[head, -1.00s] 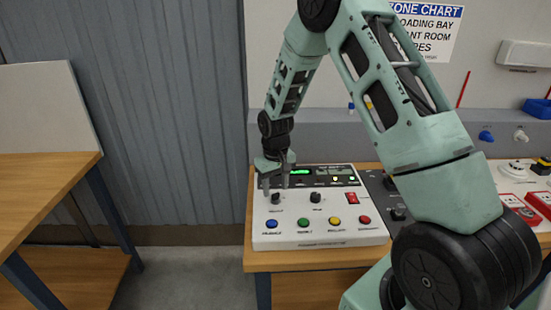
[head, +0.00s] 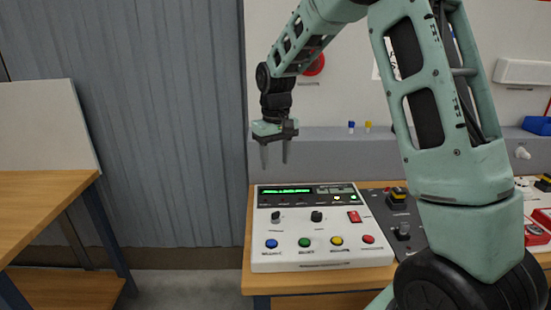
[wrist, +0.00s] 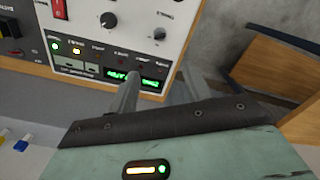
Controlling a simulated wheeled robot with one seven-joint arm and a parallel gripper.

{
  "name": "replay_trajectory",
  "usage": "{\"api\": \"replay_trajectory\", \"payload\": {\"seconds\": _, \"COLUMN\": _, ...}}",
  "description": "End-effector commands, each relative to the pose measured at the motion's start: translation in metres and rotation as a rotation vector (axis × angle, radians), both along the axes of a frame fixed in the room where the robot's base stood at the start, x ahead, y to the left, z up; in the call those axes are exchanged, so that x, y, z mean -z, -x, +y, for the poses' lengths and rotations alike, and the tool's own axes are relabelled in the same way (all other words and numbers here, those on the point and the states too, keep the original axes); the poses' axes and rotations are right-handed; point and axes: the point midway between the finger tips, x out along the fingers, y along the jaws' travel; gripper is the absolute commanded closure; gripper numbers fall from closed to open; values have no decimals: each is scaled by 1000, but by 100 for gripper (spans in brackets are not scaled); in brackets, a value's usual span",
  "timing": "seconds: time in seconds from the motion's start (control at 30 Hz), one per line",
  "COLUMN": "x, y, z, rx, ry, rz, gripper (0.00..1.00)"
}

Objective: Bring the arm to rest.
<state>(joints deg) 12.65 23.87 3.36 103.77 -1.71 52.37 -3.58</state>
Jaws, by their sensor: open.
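My gripper (head: 274,154) hangs in the air above the back left part of the white control panel (head: 318,262), fingers pointing down. Its two fingers are apart with nothing between them. The panel carries two black knobs, a red switch (head: 354,216), a lit green display (head: 286,191) and a row of blue, green, yellow and red buttons. In the wrist view the fingers (wrist: 158,92) reach in front of the panel's display (wrist: 134,77), clear of the knobs. My arm is raised and bent, and hides part of the wall and bench.
The panel stands on a wooden bench (head: 258,283). A dark box with a yellow-topped button (head: 398,196) is beside it, with red items further right. A second wooden table (head: 45,190) stands at the left. The space before the grey corrugated wall is free.

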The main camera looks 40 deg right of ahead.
Motion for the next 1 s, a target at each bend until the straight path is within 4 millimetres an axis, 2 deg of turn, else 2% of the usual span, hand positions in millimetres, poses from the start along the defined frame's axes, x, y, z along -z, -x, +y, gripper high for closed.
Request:
{"api": "replay_trajectory", "payload": {"seconds": 0.43, "x": 0, "y": 0, "z": 0, "rx": 0, "ry": 0, "rz": -1, "gripper": 51}}
{"api": "replay_trajectory", "payload": {"seconds": 0.47, "x": 0, "y": 1, "z": 5, "rx": -8, "ry": -2, "rz": -1, "gripper": 51}}
{"api": "replay_trajectory", "payload": {"seconds": 0.57, "x": -3, "y": 10, "z": 36, "rx": -57, "ry": -14, "rz": -6, "gripper": 51}}
{"api": "replay_trajectory", "payload": {"seconds": 0.67, "x": -7, "y": 33, "z": 90, "rx": -150, "ry": -35, "rz": -12, "gripper": 51}}
{"api": "replay_trajectory", "payload": {"seconds": 0.7, "x": -8, "y": 47, "z": 115, "rx": -197, "ry": -44, "rz": -13, "gripper": 51}}
{"api": "replay_trajectory", "payload": {"seconds": 0.77, "x": -10, "y": 73, "z": 151, "rx": -271, "ry": -57, "rz": -16, "gripper": 51}}
{"api": "replay_trajectory", "payload": {"seconds": 0.8, "x": -10, "y": 92, "z": 173, "rx": -321, "ry": -63, "rz": -17, "gripper": 51}}
{"api": "replay_trajectory", "payload": {"seconds": 0.87, "x": -10, "y": 125, "z": 203, "rx": -396, "ry": -70, "rz": -16, "gripper": 51}}
{"api": "replay_trajectory", "payload": {"seconds": 0.9, "x": -9, "y": 147, "z": 220, "rx": -447, "ry": -73, "rz": -17, "gripper": 51}}
{"api": "replay_trajectory", "payload": {"seconds": 1.0, "x": -5, "y": 205, "z": 250, "rx": -565, "ry": -73, "rz": -16, "gripper": 51}}
